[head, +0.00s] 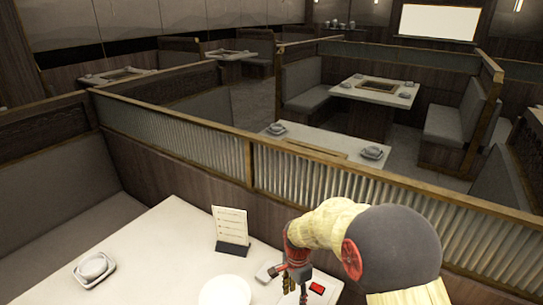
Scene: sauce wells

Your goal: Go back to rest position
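My arm reaches in from the lower right. My gripper (294,287) hangs downward over the near right part of the pale table (160,245). Its fingers are small and dark in this view, so I cannot tell whether they are open or shut. No held object can be made out between them. A white round dish (224,291) is on the table to the left of the gripper, cut off by the bottom edge.
A menu card (231,225) stands in a dark holder. A bowl on a square saucer (94,268) sits at left. A small red-and-black item (317,289) lies right of the gripper. A ribbed partition (190,141) runs behind the table; a bench (60,205) is at left.

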